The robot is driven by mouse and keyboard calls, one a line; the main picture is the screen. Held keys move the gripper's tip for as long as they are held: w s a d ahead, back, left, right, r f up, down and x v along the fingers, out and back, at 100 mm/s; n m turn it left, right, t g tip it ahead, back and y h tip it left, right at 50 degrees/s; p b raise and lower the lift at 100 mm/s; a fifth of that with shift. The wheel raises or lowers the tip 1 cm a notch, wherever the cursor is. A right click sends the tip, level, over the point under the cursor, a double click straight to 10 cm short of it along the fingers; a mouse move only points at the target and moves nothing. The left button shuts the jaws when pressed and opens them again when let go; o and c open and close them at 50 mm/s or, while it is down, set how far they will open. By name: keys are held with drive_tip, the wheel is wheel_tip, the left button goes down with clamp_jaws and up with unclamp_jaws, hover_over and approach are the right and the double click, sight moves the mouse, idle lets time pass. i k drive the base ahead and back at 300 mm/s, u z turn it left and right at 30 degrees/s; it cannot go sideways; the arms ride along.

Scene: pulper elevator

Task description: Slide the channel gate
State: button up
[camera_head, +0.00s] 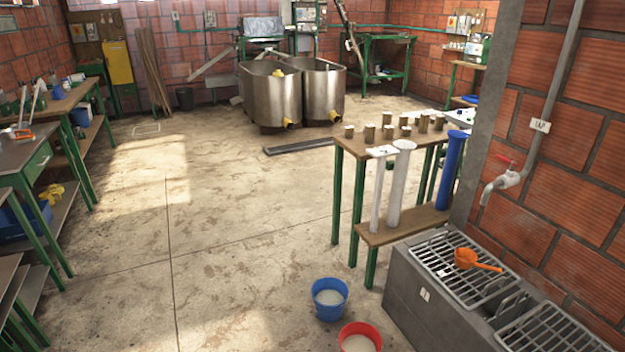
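I cannot pick out a channel gate for certain. A long dark strip (305,145), which may be a floor channel or its cover, lies on the concrete floor in front of the two steel tanks. The large round steel tanks (268,97) stand side by side at the back, with yellow fittings low on their fronts. At the lower right, metal grates (462,271) lie over a grey concrete basin (415,308). A dark handle-like piece shows between the grates, too small to identify. My gripper is not in view.
A wooden table with green legs (341,190) carries several small cups. A blue bucket (329,300) and a red bucket (360,338) stand on the floor before the basin. Workbenches (60,103) line the left. An orange scoop (467,259) lies on a grate. The middle floor is clear.

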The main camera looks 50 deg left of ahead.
sight(501, 319)
drive_tip(key=u, duration=1)
drive_tip(key=i, duration=0.7)
drive_tip(key=u, duration=0.25)
